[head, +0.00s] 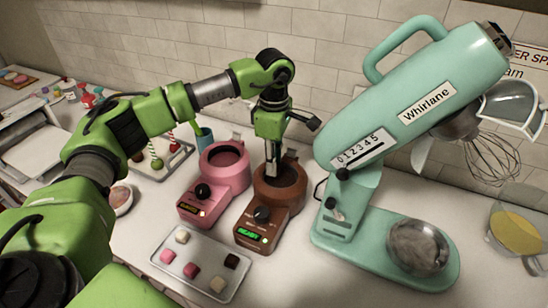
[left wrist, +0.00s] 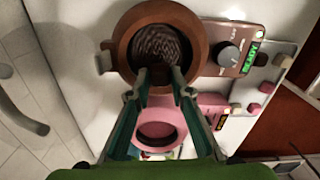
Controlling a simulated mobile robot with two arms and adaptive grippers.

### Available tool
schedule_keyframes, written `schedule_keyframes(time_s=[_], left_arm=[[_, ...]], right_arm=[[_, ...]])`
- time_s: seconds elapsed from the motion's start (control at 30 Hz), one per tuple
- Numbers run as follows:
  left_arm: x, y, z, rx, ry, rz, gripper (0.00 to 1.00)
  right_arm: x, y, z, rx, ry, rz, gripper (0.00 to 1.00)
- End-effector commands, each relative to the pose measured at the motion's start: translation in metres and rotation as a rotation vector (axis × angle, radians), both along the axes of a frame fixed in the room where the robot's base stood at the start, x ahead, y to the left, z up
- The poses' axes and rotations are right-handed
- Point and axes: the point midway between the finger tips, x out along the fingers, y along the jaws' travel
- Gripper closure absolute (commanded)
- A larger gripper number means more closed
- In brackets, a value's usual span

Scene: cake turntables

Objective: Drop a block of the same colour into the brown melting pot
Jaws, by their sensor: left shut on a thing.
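The brown melting pot (head: 283,196) stands on the counter, with a green READY display on its base. It also shows in the left wrist view (left wrist: 117,35), with dark ridged contents inside. My left gripper (head: 272,172) points down over the pot's opening. In the left wrist view its fingertips (left wrist: 160,74) are at the pot's near rim, shut on a small dark block whose colour is hard to tell. A dark brown block (head: 232,261) lies on the metal tray (head: 190,284) with pink and pale blocks. My right gripper is not in view.
The pink melting pot (head: 225,176) stands just left of the brown one. A tall mint stand mixer (head: 420,90) with a metal bowl (head: 418,247) stands close on the right. A tray of cake pops (head: 160,160) lies behind at left.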

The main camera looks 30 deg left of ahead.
Motion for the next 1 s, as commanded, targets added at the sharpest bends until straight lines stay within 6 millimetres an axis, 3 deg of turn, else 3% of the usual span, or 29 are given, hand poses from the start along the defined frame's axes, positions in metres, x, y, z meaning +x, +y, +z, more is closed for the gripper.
schedule_keyframes(time_s=[0.2, 0.23, 0.3, 0.73, 1.0], left_arm=[[0.0, 0.0, 0.0, 0.0, -0.001, 0.0, 0.94], [0.0, 0.0, 0.0, 0.0, -0.001, 0.0, 0.77], [0.0, 0.0, 0.0, 0.0, -0.001, 0.0, 0.6], [0.001, 0.0, 0.006, -0.001, -0.003, 0.0, 0.6], [0.002, -0.001, 0.057, -0.001, -0.006, -0.001, 0.6]], right_arm=[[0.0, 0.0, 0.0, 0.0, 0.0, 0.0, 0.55], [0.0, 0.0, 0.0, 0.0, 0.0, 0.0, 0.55], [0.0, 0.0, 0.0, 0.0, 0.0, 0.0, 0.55], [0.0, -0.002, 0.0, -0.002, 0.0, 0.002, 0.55], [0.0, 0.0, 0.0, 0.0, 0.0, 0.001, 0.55]])
